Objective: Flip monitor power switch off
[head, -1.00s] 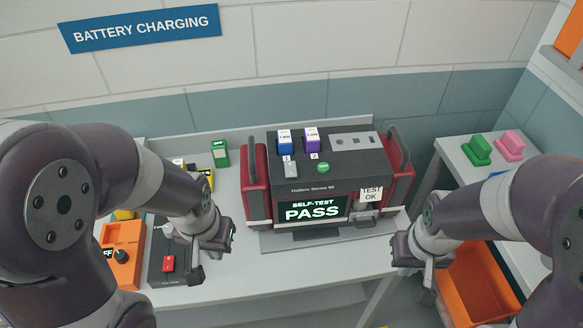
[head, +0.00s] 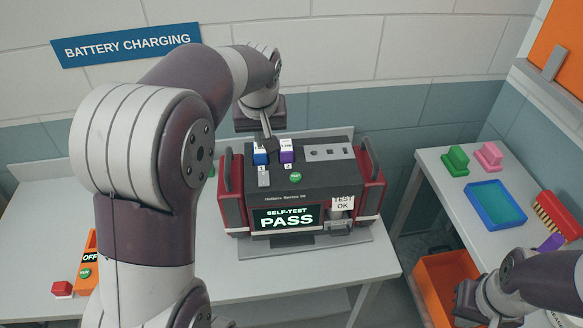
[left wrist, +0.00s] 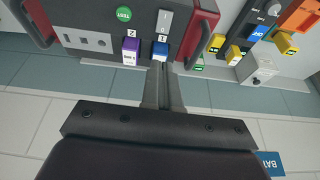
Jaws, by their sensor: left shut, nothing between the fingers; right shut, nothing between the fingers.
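The monitor (head: 320,193) stands on the table with its screen (head: 286,217) lit and reading "SELF-TEST PASS". A light grey switch marked 1 and 0 (left wrist: 165,21) is on its top; in the head view the switch (head: 264,178) sits in front of the blue battery (head: 260,158). Which way it is tipped I cannot tell. My left gripper (head: 269,141) is shut and empty, pointing down above the monitor's back edge, behind the blue battery. In the left wrist view its fingertips (left wrist: 163,66) appear close to that battery; contact is unclear. My right gripper (head: 466,301) is low at right, shut, away from the monitor.
A purple battery (head: 287,156) stands beside the blue one, with a green TEST button (head: 295,177) in front. A "TEST OK" tag (head: 343,202) hangs at the front right. An orange bin (head: 436,290) and a side table with a blue tray (head: 523,210) are at right.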

